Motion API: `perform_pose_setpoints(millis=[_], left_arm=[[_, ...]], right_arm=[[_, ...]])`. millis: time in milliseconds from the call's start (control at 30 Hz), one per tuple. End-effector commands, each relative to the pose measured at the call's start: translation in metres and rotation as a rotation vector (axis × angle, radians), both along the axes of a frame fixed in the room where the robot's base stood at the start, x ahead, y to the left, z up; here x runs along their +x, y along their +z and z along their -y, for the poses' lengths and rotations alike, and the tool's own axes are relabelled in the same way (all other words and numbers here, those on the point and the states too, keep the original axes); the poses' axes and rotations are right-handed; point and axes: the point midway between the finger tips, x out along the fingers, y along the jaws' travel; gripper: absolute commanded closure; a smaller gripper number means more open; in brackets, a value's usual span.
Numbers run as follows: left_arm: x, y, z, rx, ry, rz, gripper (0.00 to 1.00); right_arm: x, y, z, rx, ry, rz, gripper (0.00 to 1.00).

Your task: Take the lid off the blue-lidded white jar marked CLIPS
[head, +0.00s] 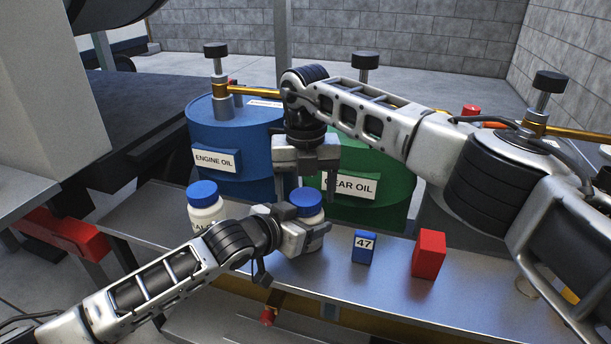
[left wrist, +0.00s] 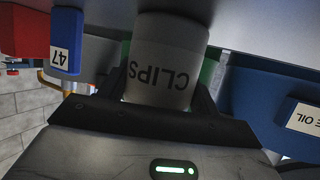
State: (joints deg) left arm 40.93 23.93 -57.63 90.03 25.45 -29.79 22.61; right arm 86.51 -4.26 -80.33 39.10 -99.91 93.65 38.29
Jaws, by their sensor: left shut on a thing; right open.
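The white jar marked CLIPS (left wrist: 168,62) is upside down in the left wrist view, with its label readable between my left fingers and its lid out of sight. In the head view its blue lid (head: 306,201) is on top of the jar, which stands upright at the shelf. My left gripper (head: 310,233) is shut around the white body of this jar, below the lid. My right gripper (head: 305,182) is open and points down just above the lid. Whether its fingers touch the lid is not clear.
Another blue-lidded white jar (head: 205,212) stands to the left on the metal shelf (head: 390,283). A blue block marked 47 (head: 364,246) and a red block (head: 428,254) stand to the right. Behind are a blue engine oil drum (head: 228,130) and a green gear oil drum (head: 385,200).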

Motion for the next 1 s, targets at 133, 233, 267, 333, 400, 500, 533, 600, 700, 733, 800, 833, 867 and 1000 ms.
perform_pose_setpoints(millis=[133, 233, 267, 333, 400, 500, 533, 600, 700, 733, 800, 833, 867, 1000], left_arm=[[0.0000, -0.0004, 0.0000, 0.001, 0.000, -0.001, 1.00], [0.0000, -0.0004, 0.0000, 0.001, 0.000, -0.001, 1.00], [0.0000, -0.0004, 0.0000, 0.001, 0.000, -0.001, 1.00], [0.0000, -0.0004, 0.0000, 0.001, 0.000, -0.001, 1.00], [0.0000, -0.0004, 0.0000, 0.000, 0.000, -0.001, 1.00], [0.0000, -0.0004, -0.0001, 0.000, 0.000, -0.001, 1.00], [0.0000, -0.0004, -0.0001, 0.000, 0.000, -0.001, 1.00], [0.0000, -0.0004, -0.0001, 0.000, 0.000, -0.001, 1.00], [0.0000, -0.0004, -0.0001, 0.000, 0.000, -0.001, 1.00], [0.0000, -0.0004, -0.0001, 0.000, 0.000, -0.001, 1.00], [0.0000, -0.0004, -0.0001, 0.000, 0.000, -0.001, 1.00], [0.0000, -0.0004, -0.0001, 0.000, 0.000, -0.001, 1.00], [0.0000, -0.0004, -0.0001, 0.000, 0.000, -0.001, 1.00], [0.0000, -0.0003, -0.0001, 0.000, 0.000, -0.001, 1.00]], right_arm=[[0.0000, -0.0024, 0.0002, 0.000, 0.000, 0.000, 0.28], [0.0000, -0.0023, 0.0002, 0.000, 0.000, 0.000, 0.28], [0.0000, -0.0023, 0.0002, 0.000, 0.000, 0.000, 0.28], [0.0000, -0.0022, 0.0002, 0.000, 0.000, 0.000, 0.45], [0.0000, -0.0021, 0.0002, 0.000, 0.000, 0.000, 0.64], [0.0000, -0.0020, 0.0002, 0.000, 0.000, 0.000, 0.74], [0.0000, -0.0020, 0.0002, 0.000, 0.000, 0.000, 0.74], [0.0000, -0.0019, 0.0002, 0.000, 0.000, 0.000, 0.36], [0.0000, -0.0019, 0.0002, 0.000, 0.000, 0.000, 0.25], [0.0000, -0.0019, 0.0002, 0.000, 0.000, 0.000, 0.25], [0.0000, -0.0018, 0.0002, 0.000, 0.000, 0.000, 0.25], [0.0000, -0.0018, 0.0002, 0.000, 0.000, 0.000, 0.25], [0.0000, -0.0018, 0.0002, 0.000, 0.000, 0.000, 0.25], [0.0003, 0.0022, 0.0001, 0.000, 0.000, 0.001, 0.25]])
